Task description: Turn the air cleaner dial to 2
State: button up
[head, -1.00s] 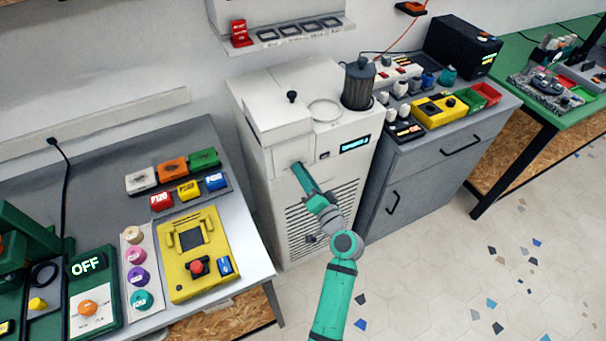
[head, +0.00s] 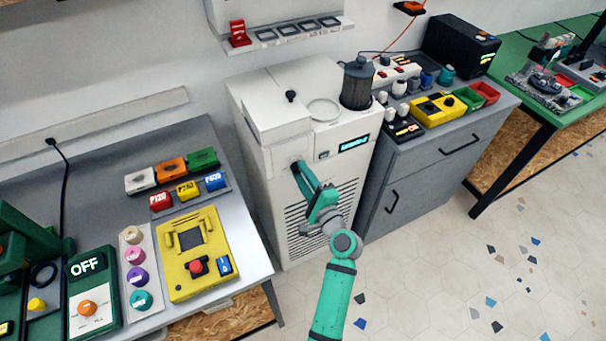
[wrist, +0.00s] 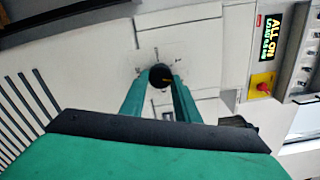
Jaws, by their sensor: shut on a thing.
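The air cleaner (head: 335,185) is a white cabinet with vent slots, a small lit display and a dark filter canister (head: 357,84) on top. My gripper (wrist: 161,82) is shut on the dial, one green finger on each side. In the head view my gripper (head: 297,167) reaches the upper front of the cabinet and hides the dial. The dial's number marks are too small to read.
A grey bench (head: 222,150) with a yellow control box (head: 197,250) and colored blocks stands on the left. A grey drawer cabinet (head: 425,185) stands close on the right.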

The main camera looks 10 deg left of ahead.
jog(key=shift+m, duration=1.1)
jog(key=shift+a, duration=0.1)
jog(key=o, duration=1)
jog(key=v, duration=1.1)
jog(key=shift+f, duration=0.1)
